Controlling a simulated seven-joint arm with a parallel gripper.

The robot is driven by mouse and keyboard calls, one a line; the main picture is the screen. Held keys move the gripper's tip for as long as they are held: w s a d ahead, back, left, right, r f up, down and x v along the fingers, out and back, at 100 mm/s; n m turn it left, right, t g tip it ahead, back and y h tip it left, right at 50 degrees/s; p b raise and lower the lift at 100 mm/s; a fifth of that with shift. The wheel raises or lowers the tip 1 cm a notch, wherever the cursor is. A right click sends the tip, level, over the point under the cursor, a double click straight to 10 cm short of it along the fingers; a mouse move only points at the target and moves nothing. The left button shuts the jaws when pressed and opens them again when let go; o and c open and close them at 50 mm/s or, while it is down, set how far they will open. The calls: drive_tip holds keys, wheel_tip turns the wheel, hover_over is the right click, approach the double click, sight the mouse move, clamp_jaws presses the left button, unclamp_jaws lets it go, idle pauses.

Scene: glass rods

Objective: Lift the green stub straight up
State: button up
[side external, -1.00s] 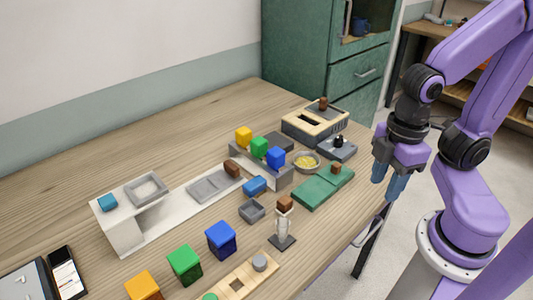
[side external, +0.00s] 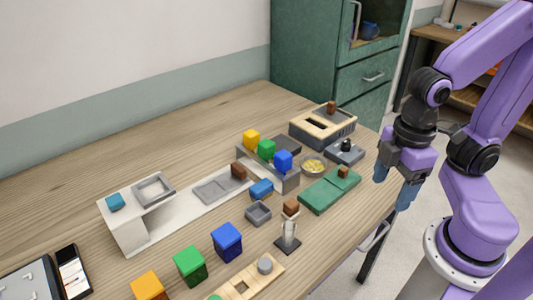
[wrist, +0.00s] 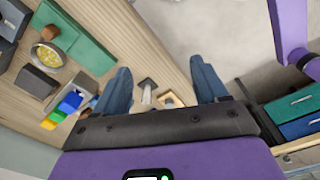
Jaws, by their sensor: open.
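What looks like the green stub (side external: 215,297) shows only as a small green sliver at the bottom edge of the side external view, at the near end of a wooden board (side external: 241,287). Most of it is cut off. A grey round stub (side external: 265,265) stands at the board's other end, with a dark square hole between. My gripper (side external: 393,189) is open and empty, beyond the table's right edge and well away from the board. In the wrist view my gripper (wrist: 161,68) has its fingers wide apart; I cannot make out the green stub there.
A clear holder (side external: 288,235) with a brown block on top stands beside the board. A green platform (side external: 325,194) lies farther back. The left back table is free.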

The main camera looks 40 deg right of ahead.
drive_tip(key=w+a+r+n, duration=0.1)
drive_tip(key=w+a+r, duration=0.25)
drive_tip(key=w, duration=0.55)
wheel_tip(320, 180, up, 4)
drive_tip(key=n, duration=0.4)
hover_over(266, 143)
drive_tip(key=f, duration=1.1)
drive_tip(key=shift+w+d, duration=0.15)
drive_tip(key=shift+d, duration=0.15)
drive_tip(key=shift+a+f, duration=0.2)
drive_tip(key=shift+f, duration=2.95)
clamp_jaws()
wheel_tip(266, 143, up, 10)
